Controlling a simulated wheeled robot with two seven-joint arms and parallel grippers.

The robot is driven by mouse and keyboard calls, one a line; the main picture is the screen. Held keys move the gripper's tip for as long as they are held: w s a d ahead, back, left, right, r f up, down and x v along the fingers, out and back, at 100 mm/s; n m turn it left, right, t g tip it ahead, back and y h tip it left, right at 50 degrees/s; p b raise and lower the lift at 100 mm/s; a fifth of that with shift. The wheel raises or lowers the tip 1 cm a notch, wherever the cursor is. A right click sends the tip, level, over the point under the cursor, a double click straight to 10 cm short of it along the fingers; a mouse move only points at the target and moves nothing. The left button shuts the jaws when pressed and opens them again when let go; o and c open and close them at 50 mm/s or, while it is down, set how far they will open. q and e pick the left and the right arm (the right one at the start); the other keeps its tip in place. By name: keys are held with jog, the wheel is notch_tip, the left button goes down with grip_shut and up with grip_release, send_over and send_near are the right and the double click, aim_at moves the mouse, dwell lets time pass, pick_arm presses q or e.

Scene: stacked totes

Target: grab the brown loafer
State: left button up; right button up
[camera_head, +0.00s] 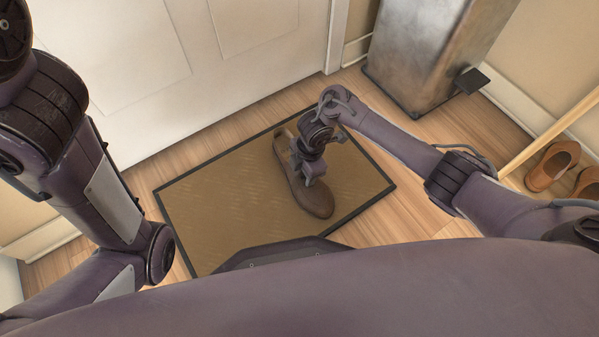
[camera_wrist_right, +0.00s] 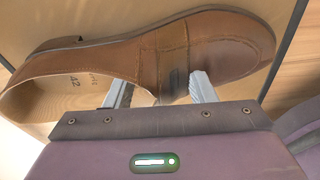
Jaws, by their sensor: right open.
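The brown loafer (camera_head: 318,201) lies on a tan doormat (camera_head: 215,205) with its toe toward me and its heel toward the door. My right gripper (camera_head: 309,180) is over its middle in the head view and hides part of it. In the right wrist view the loafer (camera_wrist_right: 215,45) lies across the picture, its opening at left and toe at right. There my right gripper (camera_wrist_right: 161,84) is open, its two fingers apart and overlapping the loafer's near side. I cannot tell whether they touch it. My left gripper is out of view.
A white door (camera_head: 120,70) stands behind the mat. A metal pedal bin (camera_head: 420,50) stands at the back right. Orange-brown shoes (camera_head: 552,165) sit at the far right beside a wooden bar (camera_head: 550,135). Most of the mat is bare.

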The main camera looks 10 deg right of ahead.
jog(key=c, duration=0.9)
jog(key=shift+r, duration=0.1)
jog(key=shift+c, duration=0.4)
jog(key=shift+r, duration=0.1)
